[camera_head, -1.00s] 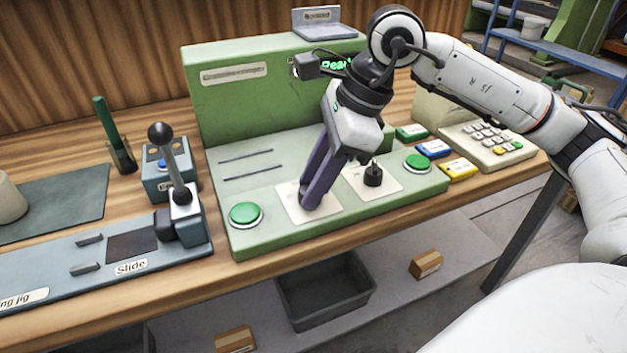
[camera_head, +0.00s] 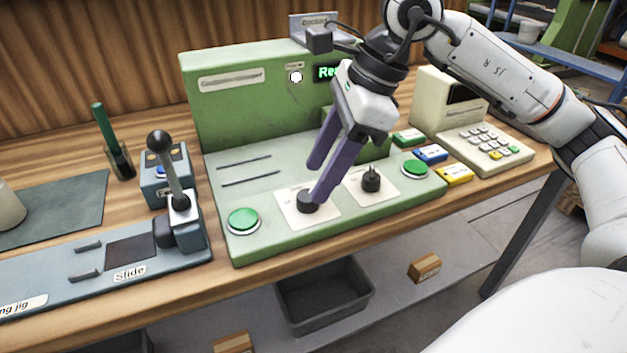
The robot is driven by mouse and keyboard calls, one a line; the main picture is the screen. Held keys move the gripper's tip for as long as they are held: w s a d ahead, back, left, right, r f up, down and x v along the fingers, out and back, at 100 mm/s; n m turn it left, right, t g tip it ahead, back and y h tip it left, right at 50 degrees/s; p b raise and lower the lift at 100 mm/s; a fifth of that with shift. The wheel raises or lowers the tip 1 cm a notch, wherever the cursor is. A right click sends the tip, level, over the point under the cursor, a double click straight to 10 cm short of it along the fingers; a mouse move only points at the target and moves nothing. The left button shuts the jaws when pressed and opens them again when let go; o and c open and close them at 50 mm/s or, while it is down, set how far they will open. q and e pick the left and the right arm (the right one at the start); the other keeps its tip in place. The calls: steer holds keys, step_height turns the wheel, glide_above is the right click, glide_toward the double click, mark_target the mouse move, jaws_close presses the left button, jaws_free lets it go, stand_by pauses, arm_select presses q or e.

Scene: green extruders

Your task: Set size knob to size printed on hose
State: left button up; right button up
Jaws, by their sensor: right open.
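The green machine (camera_head: 228,110) stands on the wooden bench. Two black knobs sit on white plates on its sloped front: a left knob (camera_head: 306,201) and a right knob (camera_head: 371,180). My right gripper (camera_head: 317,183) is open, with its purple fingers apart just above and around the left knob's upper side. One fingertip overlaps the left knob in the picture; I cannot tell whether it touches. The knob markings are too small to read. A display (camera_head: 326,72) glows green, partly hidden by my arm. No hose can be made out. My left gripper is not in view.
Green buttons (camera_head: 243,220) and (camera_head: 415,168) flank the knobs. A blue slide jig (camera_head: 60,285) with a lever (camera_head: 168,165) stands at the left. A keypad device (camera_head: 483,150) and small coloured boxes (camera_head: 455,174) are at the right. A grey bin (camera_head: 322,300) sits below.

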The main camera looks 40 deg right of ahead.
steer(key=v, duration=0.6)
steer(key=shift+p, duration=0.35)
steer(key=shift+r, duration=0.1)
